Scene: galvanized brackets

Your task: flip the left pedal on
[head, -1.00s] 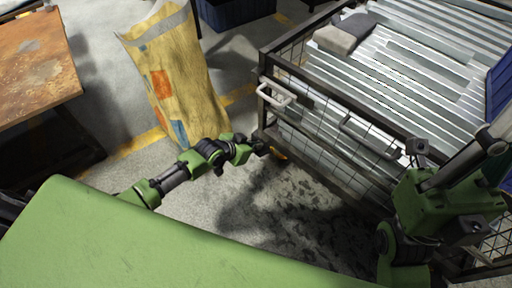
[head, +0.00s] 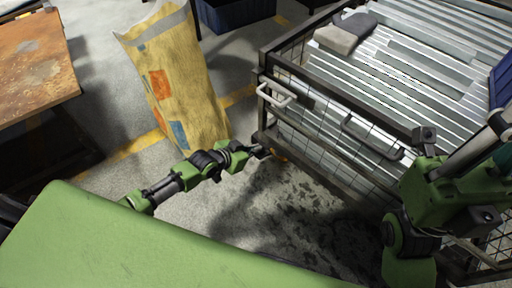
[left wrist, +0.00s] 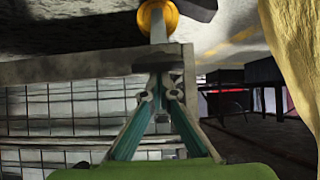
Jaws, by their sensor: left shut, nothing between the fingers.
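A small orange part (head: 281,157), perhaps the left pedal, shows low at the near left corner of the wire cart (head: 265,137). In the left wrist view an orange-yellow round part (left wrist: 158,18) is at the top, with a dark piece beside it; I cannot tell whether the pedal is on or off. My left gripper (head: 268,152) is shut and empty, close to the orange part; I cannot tell whether they touch. Its teal finger links meet in the left wrist view (left wrist: 161,85). My right arm is at the right; its gripper does not show.
The cart holds long metal profiles (head: 440,75) and a grey pad (head: 345,33). A white handle (head: 275,92) sticks out from its side. A yellow sack (head: 180,85) stands to the left, and a rusty table (head: 35,60) is further left. The floor between is clear.

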